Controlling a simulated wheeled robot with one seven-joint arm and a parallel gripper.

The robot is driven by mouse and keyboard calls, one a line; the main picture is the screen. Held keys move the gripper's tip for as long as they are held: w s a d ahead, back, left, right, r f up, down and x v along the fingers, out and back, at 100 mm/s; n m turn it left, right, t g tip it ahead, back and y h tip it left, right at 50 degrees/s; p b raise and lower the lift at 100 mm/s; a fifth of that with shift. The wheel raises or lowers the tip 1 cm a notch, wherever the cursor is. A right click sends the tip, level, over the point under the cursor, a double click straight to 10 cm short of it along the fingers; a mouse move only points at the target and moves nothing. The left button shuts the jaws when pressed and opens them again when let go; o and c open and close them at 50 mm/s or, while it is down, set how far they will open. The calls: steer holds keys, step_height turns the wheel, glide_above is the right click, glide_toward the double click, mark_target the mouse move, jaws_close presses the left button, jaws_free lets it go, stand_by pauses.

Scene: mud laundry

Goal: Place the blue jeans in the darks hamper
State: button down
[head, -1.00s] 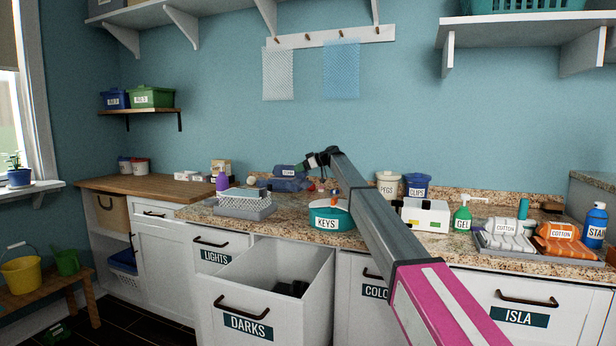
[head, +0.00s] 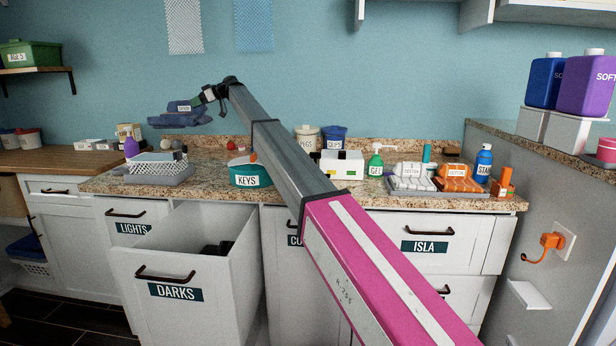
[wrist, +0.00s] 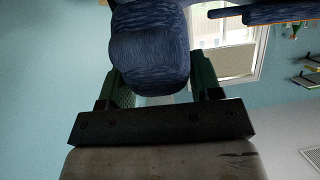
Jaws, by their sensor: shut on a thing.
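The blue jeans (head: 180,119), a folded dark blue bundle with a small label, hang in the air above the counter in the head view. My gripper (head: 204,97) is shut on them at the end of my raised arm. In the wrist view, the jeans (wrist: 150,60) fill the space between the green fingers of my gripper (wrist: 155,88). The darks hamper (head: 150,314) is a white pull-out bin labelled DARKS, standing open below the counter, with a dark item (head: 217,248) inside. The jeans are above and behind it, apart from it.
The lights hamper (head: 130,222) is closed. The air above the open bin is clear.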

step_height(320, 180, down, 6)
steer(key=shift+r, duration=0.1)
steer(key=shift+d, duration=0.3)
steer(key=s+d+m+t+h, duration=0.35)
steer(key=d+m+t, duration=0.2)
steer(key=d, duration=0.95)
steer(key=s+d+r+m+t+h, duration=0.1)
steer(key=s+d+m+t+h, duration=0.35)
steer(key=d, duration=0.95)
steer(key=s+d+m+t+h, duration=0.2)
steer(key=d+m+t+h, duration=0.35)
steer(key=d, duration=0.95)
steer(key=s+d+f+m, duration=0.1)
steer(key=d+f, duration=0.1)
steer(key=f, duration=0.2)
steer(key=s+d+f+m+g, duration=0.1)
steer(key=d+f, duration=0.1)
steer(key=f, duration=0.2)
steer(key=s+d+f+m+h, duration=0.1)
steer(key=f, duration=0.3)
steer(key=shift+d+f+m+g, duration=0.25)
steer(key=shift+d+f+g, duration=0.1)
steer(key=shift+d, duration=0.05)
